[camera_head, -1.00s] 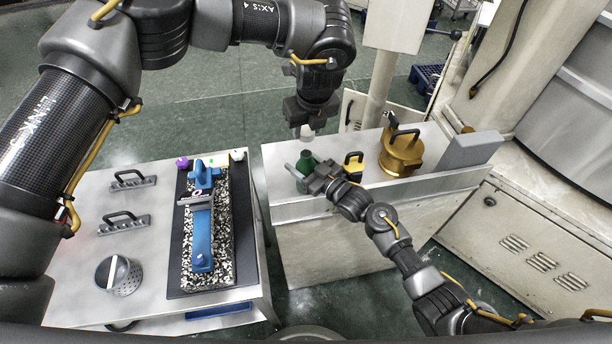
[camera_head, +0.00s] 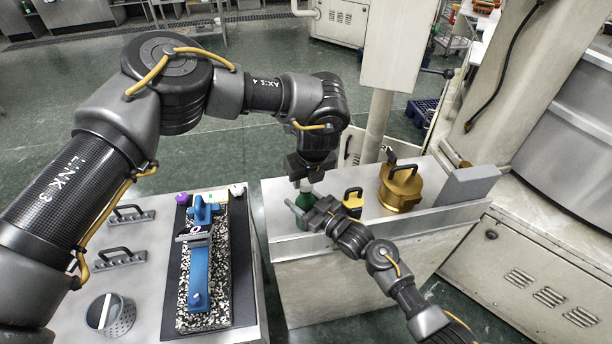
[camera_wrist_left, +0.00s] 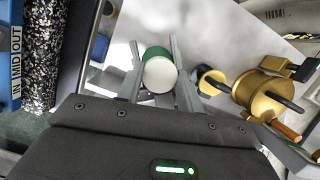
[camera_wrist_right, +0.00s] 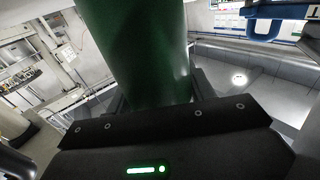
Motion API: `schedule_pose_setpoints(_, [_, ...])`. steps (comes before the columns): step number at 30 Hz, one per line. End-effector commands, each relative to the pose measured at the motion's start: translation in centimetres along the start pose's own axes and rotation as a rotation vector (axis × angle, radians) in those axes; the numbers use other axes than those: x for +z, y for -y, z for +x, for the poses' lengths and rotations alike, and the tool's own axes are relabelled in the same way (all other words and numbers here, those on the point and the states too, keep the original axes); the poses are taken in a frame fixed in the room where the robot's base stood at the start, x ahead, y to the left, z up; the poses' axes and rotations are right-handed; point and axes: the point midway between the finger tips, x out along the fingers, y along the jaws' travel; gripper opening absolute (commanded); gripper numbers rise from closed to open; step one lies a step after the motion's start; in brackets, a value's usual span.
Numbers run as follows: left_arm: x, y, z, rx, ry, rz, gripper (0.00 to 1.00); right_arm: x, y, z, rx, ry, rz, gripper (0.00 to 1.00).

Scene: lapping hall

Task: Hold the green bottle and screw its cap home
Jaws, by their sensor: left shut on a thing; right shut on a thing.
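The green bottle (camera_head: 303,201) stands upright at the near left end of the right-hand bench. My right gripper (camera_head: 305,207) is shut around its body from the side; the bottle (camera_wrist_right: 145,50) fills the middle of the right wrist view. My left gripper (camera_head: 304,181) is above the bottle, pointing down, shut on the white cap (camera_wrist_left: 160,75). In the head view the cap (camera_head: 305,185) is at the bottle's top, partly hidden by the fingers. The green bottle (camera_wrist_left: 156,51) shows just behind the cap in the left wrist view. I cannot tell whether the threads have engaged.
A yellow-and-black item (camera_head: 353,203), a brass pot (camera_head: 401,188) and a grey block (camera_head: 467,185) stand to the right on the same bench. The left bench (camera_head: 140,275) holds a speckled slab (camera_head: 222,290) with a blue tool (camera_head: 197,270), handled plates and a perforated cup (camera_head: 112,315).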

Motion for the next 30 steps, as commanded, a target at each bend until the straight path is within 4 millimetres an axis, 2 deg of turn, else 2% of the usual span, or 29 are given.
schedule_pose_setpoints(11, [0.0,0.0,0.1,0.000,-0.001,0.000,0.15,0.0,0.0,0.0,0.000,0.000,0.001,0.12])
schedule_pose_setpoints(21, [-0.5,0.0,1.6,0.000,-0.001,-0.001,0.15,0.0,0.0,0.0,0.000,0.000,0.001,0.12])
schedule_pose_setpoints(30, [-0.5,0.0,1.7,-0.001,0.000,0.000,0.15,0.0,0.0,0.0,0.000,0.000,0.001,0.12])
